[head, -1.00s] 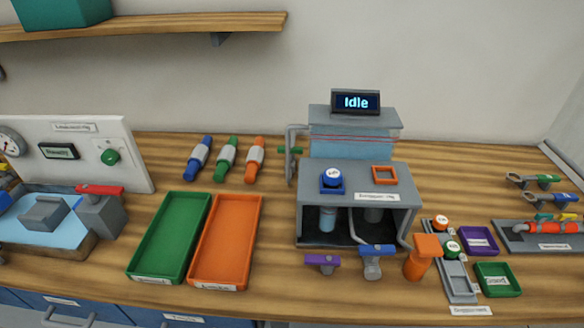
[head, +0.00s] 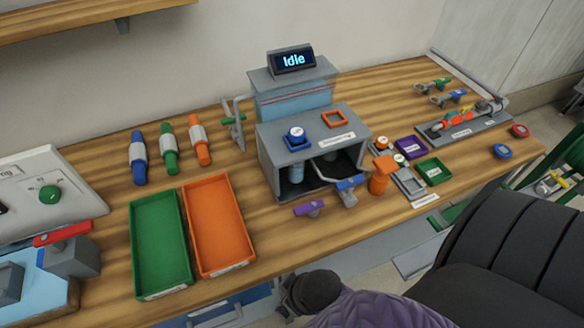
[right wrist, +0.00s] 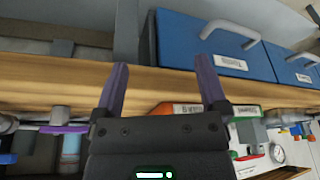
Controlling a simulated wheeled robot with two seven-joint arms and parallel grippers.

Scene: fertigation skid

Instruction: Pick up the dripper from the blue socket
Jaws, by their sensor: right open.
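The dripper (head: 295,133), a blue round body with a white top, sits upright in the blue socket (head: 299,146) on top of the grey dripper rig (head: 270,128). The rig's display reads "Idle". An empty orange socket (head: 335,119) is beside it on the same top. My right gripper (right wrist: 165,90) shows in the right wrist view with its two purple fingers apart and nothing between them. My left gripper is in neither current view.
Green (head: 160,240) and orange (head: 218,225) trays lie left of the rig. Blue drawers (right wrist: 215,45) show in the right wrist view.

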